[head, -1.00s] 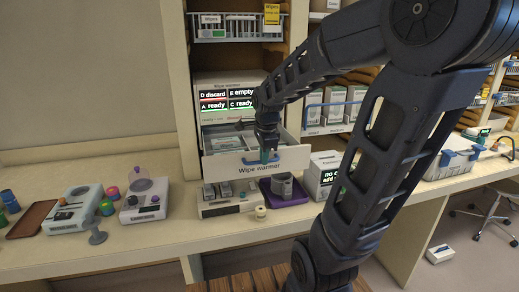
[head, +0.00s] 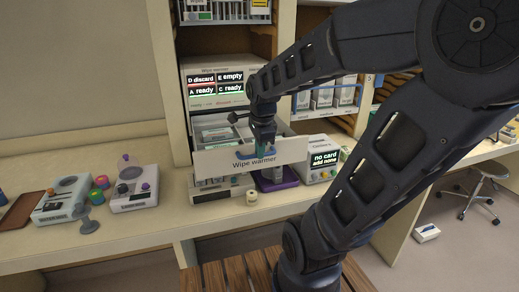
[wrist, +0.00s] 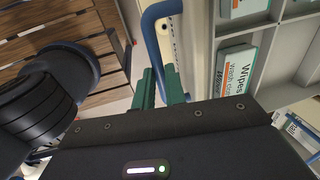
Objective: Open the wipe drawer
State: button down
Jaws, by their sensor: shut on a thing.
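The wipe drawer (head: 222,160), a white front labelled "Wipe warmer", stands pulled out from the wipe warmer (head: 200,101) in the head view. Packs of wipes show inside it. My gripper (head: 265,150) is shut on the drawer's blue handle (head: 288,152). In the wrist view the green fingers (wrist: 161,90) close on the blue handle (wrist: 153,25), and the open drawer with a wipes pack (wrist: 235,72) lies to the right. The warmer's panel reads D discard, E empty, A ready, C ready.
Below the drawer are a white device (head: 222,189) and a purple tray (head: 272,184). Other devices (head: 134,190) stand to the left. The counter's front edge (head: 130,236) is clear.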

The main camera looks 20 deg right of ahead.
jog(key=c, duration=1.5)
grip_release()
jog(key=shift+o, duration=0.2)
notch_tip(320, 180, up, 11)
jog(key=s, duration=0.2)
jog(key=shift+f, duration=0.2)
jog(key=s+d+f+n+t, duration=0.2)
jog(key=d+f+n, duration=0.3)
jog(key=n, duration=1.2)
jog(key=shift+s+n, duration=0.25)
jog(key=shift+n, duration=0.15)
